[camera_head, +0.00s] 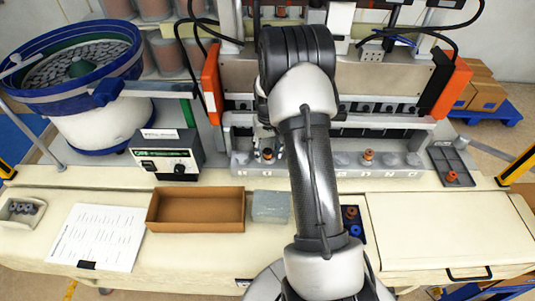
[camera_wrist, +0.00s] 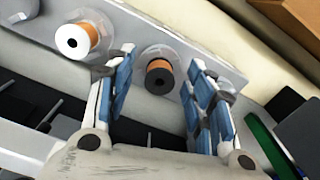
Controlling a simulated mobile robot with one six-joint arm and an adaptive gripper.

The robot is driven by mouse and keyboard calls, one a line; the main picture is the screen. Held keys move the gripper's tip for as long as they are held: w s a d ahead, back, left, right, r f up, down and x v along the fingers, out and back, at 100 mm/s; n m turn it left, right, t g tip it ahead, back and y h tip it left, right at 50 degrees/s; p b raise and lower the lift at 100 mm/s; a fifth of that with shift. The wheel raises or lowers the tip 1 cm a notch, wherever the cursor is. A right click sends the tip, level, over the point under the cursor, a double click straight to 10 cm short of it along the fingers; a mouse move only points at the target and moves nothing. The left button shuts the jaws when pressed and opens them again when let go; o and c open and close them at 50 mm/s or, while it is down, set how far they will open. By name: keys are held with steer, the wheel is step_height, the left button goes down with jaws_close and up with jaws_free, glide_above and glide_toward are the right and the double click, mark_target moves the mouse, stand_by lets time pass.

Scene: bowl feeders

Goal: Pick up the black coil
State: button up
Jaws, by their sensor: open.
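The black coil (camera_wrist: 160,75) shows in the wrist view as a copper-coloured winding with a black end ring and a dark hole. It sits in a round holder on the grey metal rail (camera_wrist: 196,48). My gripper (camera_wrist: 158,68) is open, with one blue-padded finger on either side of the black coil in the picture. Whether the pads touch it cannot be told. In the head view my arm hides most of the gripper, and I cannot make out the black coil for sure.
A white-ended coil (camera_wrist: 75,40) sits beside it on the rail. A machine with orange side panels (camera_head: 212,85) stands behind. The cardboard box (camera_head: 195,228) and a grey block (camera_head: 270,207) lie in front. The right worktop (camera_head: 450,225) is clear.

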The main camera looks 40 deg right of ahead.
steer(key=shift+c, duration=0.4)
steer(key=c, duration=0.9)
